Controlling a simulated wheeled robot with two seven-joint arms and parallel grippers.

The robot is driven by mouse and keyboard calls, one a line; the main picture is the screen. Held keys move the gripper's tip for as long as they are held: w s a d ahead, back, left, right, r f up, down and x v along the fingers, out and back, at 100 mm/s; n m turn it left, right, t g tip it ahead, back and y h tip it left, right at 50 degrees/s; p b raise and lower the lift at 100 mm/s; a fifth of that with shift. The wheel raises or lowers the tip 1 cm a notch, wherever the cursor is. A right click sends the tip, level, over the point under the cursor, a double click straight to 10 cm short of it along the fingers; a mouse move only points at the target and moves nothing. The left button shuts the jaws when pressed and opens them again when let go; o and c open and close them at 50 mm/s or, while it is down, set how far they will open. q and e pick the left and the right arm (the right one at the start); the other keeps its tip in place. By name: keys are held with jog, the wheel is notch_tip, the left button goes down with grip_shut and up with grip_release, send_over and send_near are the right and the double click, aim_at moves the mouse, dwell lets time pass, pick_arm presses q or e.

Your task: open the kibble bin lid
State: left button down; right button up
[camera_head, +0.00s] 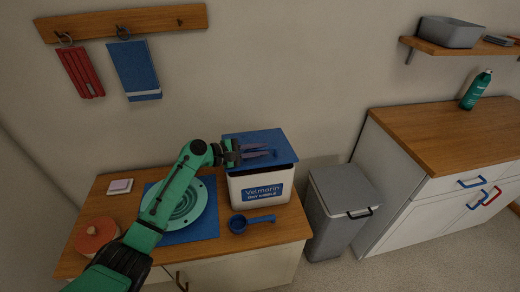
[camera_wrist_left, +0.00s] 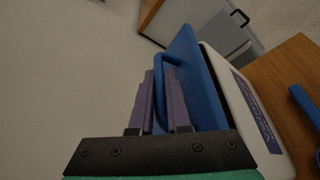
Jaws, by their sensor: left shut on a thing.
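The kibble bin (camera_head: 238,190) is a white box with a blue "Velmarin" label, standing at the right end of the wooden counter. Its blue lid (camera_head: 270,139) is tilted slightly up, with a dark gap under its front edge; the lid also shows in the left wrist view (camera_wrist_left: 196,75). My left gripper (camera_head: 268,151) is over the lid. In the left wrist view its purple fingers are shut on the blue lid handle (camera_wrist_left: 166,68), one on each side. My right gripper is not in view.
A blue scoop (camera_head: 238,224) lies in front of the bin. A green plate (camera_head: 196,207) on a blue mat (camera_head: 205,231) is left of it, partly behind my left arm. A grey trash bin (camera_head: 338,203) stands on the floor to the right. A wall rack with cloths hangs above.

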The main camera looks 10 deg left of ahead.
pick_arm(q)
jog(key=shift+n+g, duration=0.4)
jog(key=shift+n, duration=0.4)
jog(key=r+p, duration=0.1)
jog(key=w+r, duration=0.1)
jog(key=r+p, duration=0.1)
jog(key=r, duration=0.1)
jog(key=shift+w+a+r+p, duration=0.1)
jog(key=shift+w+a+p, duration=0.15)
jog(key=shift+w+p, duration=0.15)
jog(key=shift+w+a+r+n+g, duration=0.2)
jog(key=shift+w+r+n+g, duration=0.25)
jog(key=shift+w+r, duration=0.2)
jog(key=shift+w+a+r+n+g+b, duration=0.2)
jog(key=shift+w+r+n+b, duration=0.15)
jog(key=shift+w+r+b, duration=0.15)
jog(key=shift+w+a+r+n+g+b, duration=0.15)
jog(key=shift+w+r+n+b, duration=0.15)
jog(key=shift+w+r+b, duration=0.15)
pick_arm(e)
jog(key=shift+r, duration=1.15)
pick_arm(q)
jog(key=c, duration=1.2)
grip_release()
jog(key=shift+o, duration=0.2)
